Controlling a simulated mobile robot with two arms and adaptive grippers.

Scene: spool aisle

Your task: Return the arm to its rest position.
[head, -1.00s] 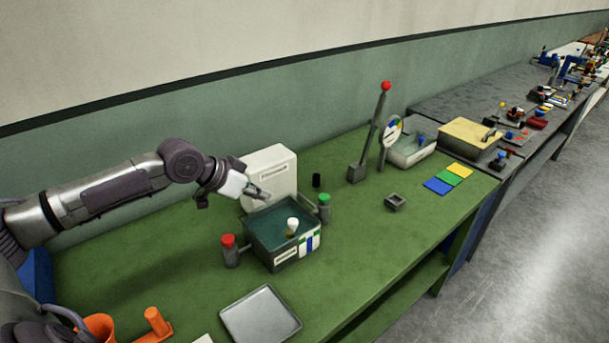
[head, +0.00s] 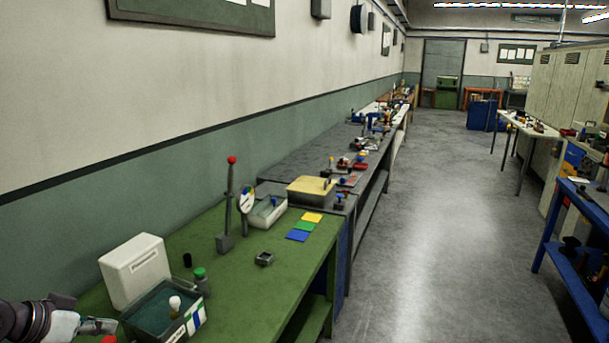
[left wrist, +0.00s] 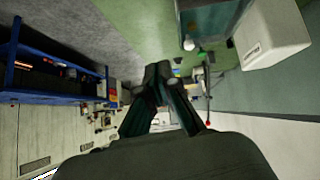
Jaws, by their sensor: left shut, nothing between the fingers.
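My left arm enters at the lower left corner of the head view. Its gripper (head: 98,326) is shut and empty, beside the left end of the dark bin with teal inside (head: 152,312) on the green bench. In the left wrist view the gripper's two dark fingers (left wrist: 158,75) meet at their tips with nothing between them. The green bench and the white box (left wrist: 272,38) show beyond them, at the top right. My right gripper is not in view.
On the green bench (head: 215,255) stand a white box (head: 135,270), a green-capped bottle (head: 200,281) and a red-knobbed lever (head: 229,205). More benches run along the wall. A grey floor aisle (head: 430,230) lies open to the right, with a blue bench (head: 575,265) across it.

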